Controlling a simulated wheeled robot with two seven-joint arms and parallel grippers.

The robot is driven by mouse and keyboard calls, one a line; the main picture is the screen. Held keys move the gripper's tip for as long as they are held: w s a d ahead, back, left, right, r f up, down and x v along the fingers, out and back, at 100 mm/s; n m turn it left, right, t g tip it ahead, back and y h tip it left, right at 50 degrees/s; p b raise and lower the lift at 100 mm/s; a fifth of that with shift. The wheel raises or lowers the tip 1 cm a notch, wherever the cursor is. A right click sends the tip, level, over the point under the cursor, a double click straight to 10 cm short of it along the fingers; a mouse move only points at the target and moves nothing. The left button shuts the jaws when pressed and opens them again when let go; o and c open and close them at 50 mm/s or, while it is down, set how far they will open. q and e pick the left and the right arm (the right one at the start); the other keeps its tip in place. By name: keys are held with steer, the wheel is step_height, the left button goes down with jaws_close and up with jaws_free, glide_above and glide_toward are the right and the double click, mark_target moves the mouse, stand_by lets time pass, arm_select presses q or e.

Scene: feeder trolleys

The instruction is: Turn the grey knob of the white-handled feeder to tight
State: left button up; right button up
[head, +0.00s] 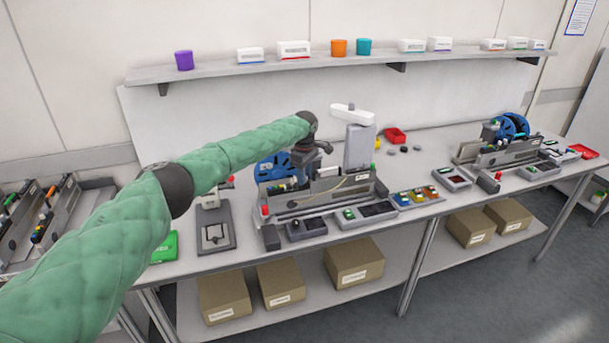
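My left gripper (302,174) points down over the middle feeder (325,191) on the bench, in front of its blue reel (272,168). Its fingers are small and dark against the feeder, so I cannot tell whether they are open or touch anything. This feeder is a long grey body with a red knob-like end (265,210) at its left. A second feeder (505,153) with a blue reel stands farther right. I cannot make out a grey knob or a white handle for certain on either feeder. My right gripper is out of view.
A grey upright device (359,146) with a white top stands behind the middle feeder. Small trays (364,215) line the bench's front. A grey stand (214,228) and a green box (165,247) are at left. A shelf (220,67) runs above; cartons (354,262) sit below.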

arm_select(q)
jaws_close()
